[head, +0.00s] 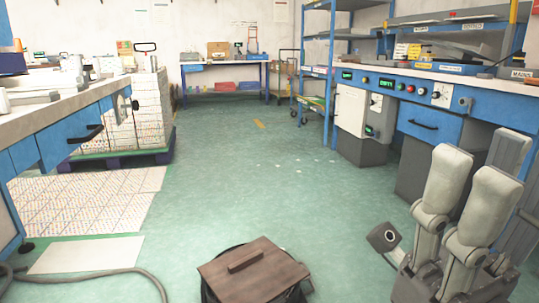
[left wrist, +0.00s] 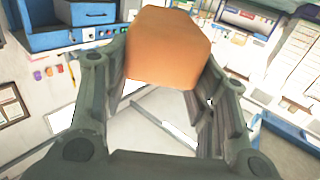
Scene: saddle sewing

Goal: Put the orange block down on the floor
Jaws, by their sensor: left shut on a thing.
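The orange block (left wrist: 168,48) is a chunky orange-tan piece with angled edges, seen in the left wrist view. My left gripper (left wrist: 165,75) is shut on it, with one dark grey finger on each side. The block hides what lies directly behind it. The left arm and the block do not show in the head view. The green floor (head: 250,165) is open in the head view. My right gripper (head: 467,195) stands at the lower right there, pale fingers pointing up; its opening is hard to judge.
A blue workbench with drawers (head: 430,122) lines the right side, and a bench (head: 72,130) stands at the left. A brown wooden board (head: 252,270) is at the bottom centre. A grey hose (head: 100,271) lies at the lower left. The middle floor is clear.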

